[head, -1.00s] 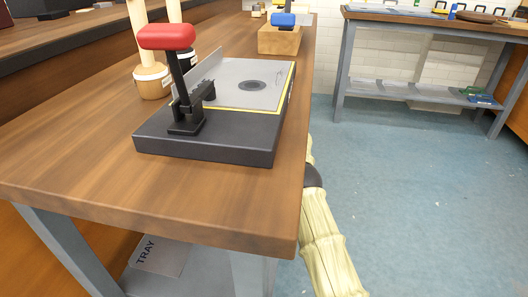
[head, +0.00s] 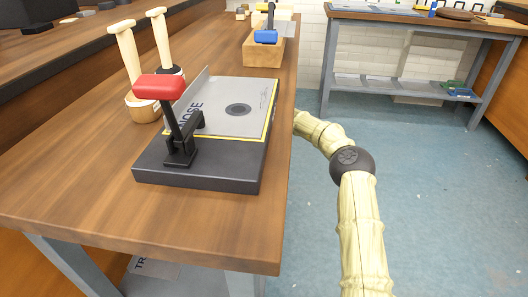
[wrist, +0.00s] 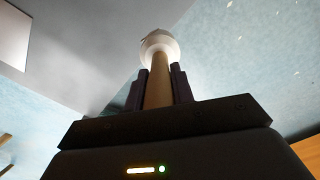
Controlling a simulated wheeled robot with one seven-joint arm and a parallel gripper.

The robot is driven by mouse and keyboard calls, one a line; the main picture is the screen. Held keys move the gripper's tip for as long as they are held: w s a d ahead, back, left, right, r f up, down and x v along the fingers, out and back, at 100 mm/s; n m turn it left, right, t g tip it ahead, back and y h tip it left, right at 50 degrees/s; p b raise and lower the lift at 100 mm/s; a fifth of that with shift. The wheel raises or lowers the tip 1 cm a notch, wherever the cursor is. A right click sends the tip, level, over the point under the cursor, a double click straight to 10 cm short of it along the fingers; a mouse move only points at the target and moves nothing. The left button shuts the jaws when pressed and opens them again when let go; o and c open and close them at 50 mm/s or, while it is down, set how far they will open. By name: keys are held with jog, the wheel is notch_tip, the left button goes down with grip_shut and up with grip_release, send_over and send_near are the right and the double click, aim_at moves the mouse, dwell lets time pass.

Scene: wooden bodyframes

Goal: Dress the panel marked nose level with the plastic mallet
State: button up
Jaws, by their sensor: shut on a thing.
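The grey panel marked NOSE (head: 215,118) lies on a black base (head: 205,174) with a yellow border, near the bench's front. It has a dark round mark near its middle and a raised left edge. A red-handled black clamp (head: 159,88) stands at its left front. In the wrist view my gripper (wrist: 159,75) is shut on the pale handle of a mallet (wrist: 159,43) with a whitish rounded head; it is probably the plastic mallet. The head points away from my gripper. In the head view my gripper and the held mallet are hidden beyond the bench's right edge.
Two other mallets, one wood-headed (head: 143,107) and one dark-headed (head: 172,72), stand head-down left of the panel. A wooden box (head: 262,53) with a blue-ended tool (head: 266,36) is farther back. Blue floor (head: 440,200) lies open right of the bench (head: 75,180).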

jog(key=s+d+r+n+p, duration=0.2)
jog(key=s+n+p, duration=0.4)
jog(key=s+n, duration=0.4)
jog(key=s+d+r+n+p, duration=0.2)
jog(key=s+d+n+p, duration=0.3)
jog(key=n, duration=1.2)
jog(key=s+p, duration=0.1)
jog(key=s, duration=0.3)
jog(key=shift+s+p, duration=0.35)
jog(key=shift+s, duration=0.05)
